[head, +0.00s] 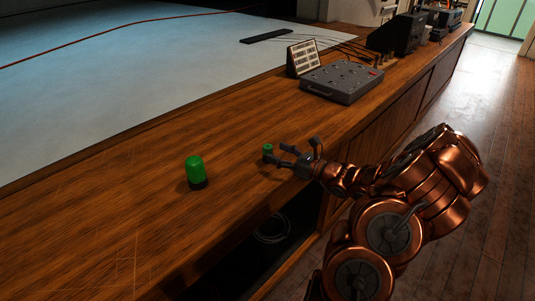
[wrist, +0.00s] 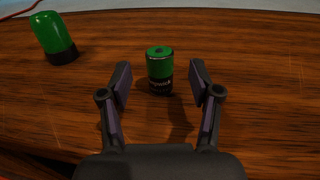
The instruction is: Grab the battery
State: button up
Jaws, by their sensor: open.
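The battery (wrist: 160,72) is a short green and black cylinder standing upright on the wooden desk. In the wrist view it stands just beyond and between my fingertips, in the middle. In the head view the battery (head: 267,152) shows small at the tip of my gripper (head: 292,152), partly behind a finger. My gripper (wrist: 160,82) is open and empty, with one finger on each side of the line to the battery. I see no finger touching it.
A green dome-topped object with a dark base (head: 195,172) stands on the desk left of the battery; it also shows in the wrist view (wrist: 54,37). A grey control box (head: 341,82) and a tilted panel (head: 303,58) stand further back. The desk around the battery is clear.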

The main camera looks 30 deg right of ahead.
aim_at(268, 146)
jog(key=shift+x, duration=2.25)
jog(key=shift+r, duration=0.1)
grip_shut()
